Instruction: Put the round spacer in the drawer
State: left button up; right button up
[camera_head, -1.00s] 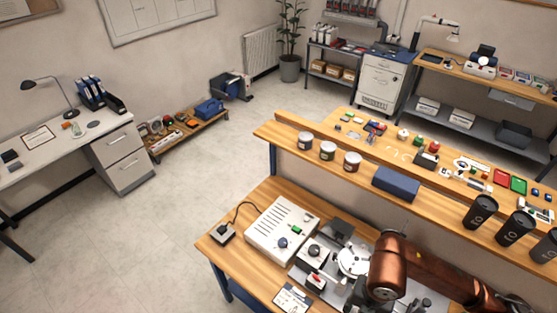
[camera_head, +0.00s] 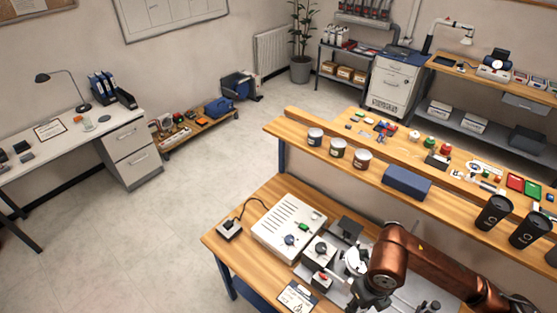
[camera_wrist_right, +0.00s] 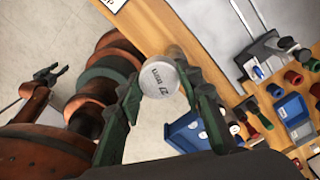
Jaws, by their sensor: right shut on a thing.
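The round spacer (camera_wrist_right: 158,78) is a pale grey disc with dark lettering on its face. In the right wrist view it sits between the fingertips of my right gripper (camera_wrist_right: 160,88), which is shut on it. In the head view my right gripper (camera_head: 366,298) is over the front workbench beside the marking machine; I cannot make out the spacer clearly there. A dark gripper, apparently my left (camera_wrist_right: 47,73), shows small at the wrist view's left; its opening is unclear. A white two-drawer pedestal (camera_head: 131,155) stands under the left desk, both fronts shut. Which drawer is meant is unclear.
The front workbench (camera_head: 262,203) carries a white control box (camera_head: 289,226) and machine parts. A raised shelf (camera_head: 300,125) behind holds tins, a blue box and black cups. Blue bins (camera_wrist_right: 293,110) lie near my right gripper in the wrist view. Open floor (camera_head: 190,190) lies left.

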jog(key=shift+w+a+f+n, duration=0.1)
jog(key=shift+w+f+n, duration=0.3)
jog(key=shift+n, duration=0.6)
jog(key=w+f+n+b, duration=0.3)
jog(key=w+n+b, duration=0.1)
jog(key=n, duration=1)
jog(key=w+a+f+n+b, duration=0.1)
jog(key=w+n+b, duration=0.3)
jog(key=n, duration=1.1)
jog(key=shift+w+a+f+n, duration=0.15)
jog(key=shift+w+f+n, duration=0.15)
jog(key=shift+w+f, duration=0.8)
jog(key=shift+w+r, duration=0.2)
